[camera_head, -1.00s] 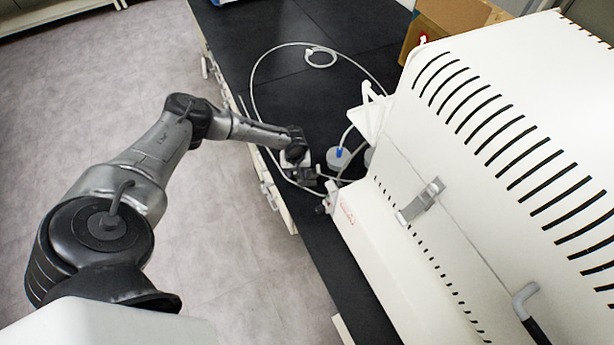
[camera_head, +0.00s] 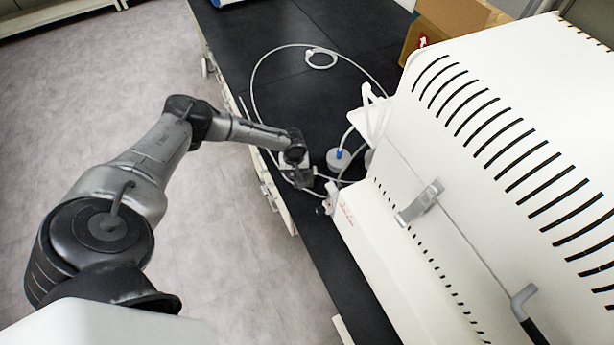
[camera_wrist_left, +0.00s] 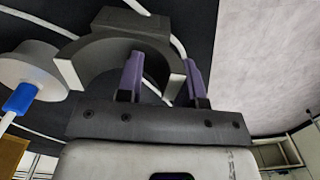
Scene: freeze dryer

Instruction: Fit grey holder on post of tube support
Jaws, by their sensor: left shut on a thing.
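My left gripper (camera_wrist_left: 165,78) has purple fingers and is shut on the grey holder (camera_wrist_left: 85,62), an open, C-shaped piece that shows in the left wrist view. In the head view my left gripper (camera_head: 302,177) is small and dark, low over the black bench beside the freeze dryer; the holder cannot be made out clearly there. A white bracket-like part (camera_head: 370,115) stands at the dryer's near corner; I cannot tell whether it is the tube support. No post can be made out clearly. My right gripper is not in view.
The white freeze dryer (camera_head: 470,150) fills the right side. A lidded container with a blue fitting (camera_head: 339,158) stands close to my gripper. A pale tube (camera_head: 255,75) loops across the black bench (camera_head: 345,25). A cardboard box (camera_head: 450,20) is at the back.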

